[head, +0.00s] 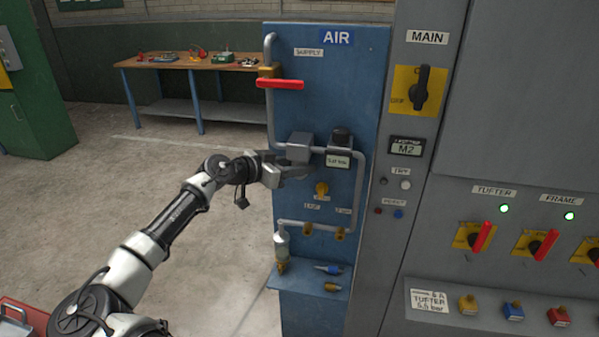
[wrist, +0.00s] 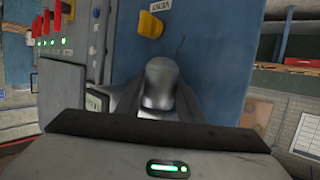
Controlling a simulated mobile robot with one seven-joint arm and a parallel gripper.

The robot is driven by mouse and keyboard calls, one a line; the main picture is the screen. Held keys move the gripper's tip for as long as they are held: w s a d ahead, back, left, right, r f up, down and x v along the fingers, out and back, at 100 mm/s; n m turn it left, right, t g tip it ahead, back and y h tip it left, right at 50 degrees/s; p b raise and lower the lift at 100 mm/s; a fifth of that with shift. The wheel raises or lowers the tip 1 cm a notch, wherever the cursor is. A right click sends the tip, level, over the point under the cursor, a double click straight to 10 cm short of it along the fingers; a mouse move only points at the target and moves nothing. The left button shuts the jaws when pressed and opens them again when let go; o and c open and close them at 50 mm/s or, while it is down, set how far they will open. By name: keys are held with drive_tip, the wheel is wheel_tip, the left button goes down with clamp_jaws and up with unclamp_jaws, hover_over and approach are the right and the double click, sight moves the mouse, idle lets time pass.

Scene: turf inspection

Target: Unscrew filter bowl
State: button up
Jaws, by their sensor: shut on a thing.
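The filter bowl (wrist: 164,80) is a smooth grey rounded cup. In the wrist view it sits between the two fingers of my gripper (wrist: 165,100), which is shut on it. In the head view my gripper (head: 284,171) reaches in from the left, just below the grey filter head (head: 300,147) on the blue AIR panel (head: 345,80). There the fingers largely hide the bowl. I cannot tell how far the bowl is turned.
The red supply handle (head: 280,84) lies horizontal across the pipe above. A yellow vent knob (head: 321,189) is below right of my gripper; it shows in the wrist view (wrist: 150,24). A gauge display (head: 339,161) is to the right. A small shelf (head: 312,287) holds fittings.

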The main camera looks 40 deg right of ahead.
drive_tip(key=m+g+b, duration=0.1)
drive_tip(key=m+g, duration=0.1)
drive_tip(key=shift+d+f+g, duration=0.1)
drive_tip(key=shift+g, duration=0.3)
drive_tip(key=shift+m+g, duration=0.3)
drive_tip(key=shift+w+m+g+y+b, duration=0.1)
drive_tip(key=shift+m+g+y+b, duration=0.35)
drive_tip(key=shift+m+g, duration=0.55)
drive_tip(key=m+g+y, duration=0.1)
drive_tip(key=m+g, duration=0.1)
drive_tip(key=g, duration=0.1)
drive_tip(key=shift+y, duration=0.25)
drive_tip(key=shift+m+g+y, duration=0.3)
drive_tip(key=shift+m+g, duration=0.2)
drive_tip(key=shift+m, duration=0.1)
drive_tip(key=o, duration=1.2)
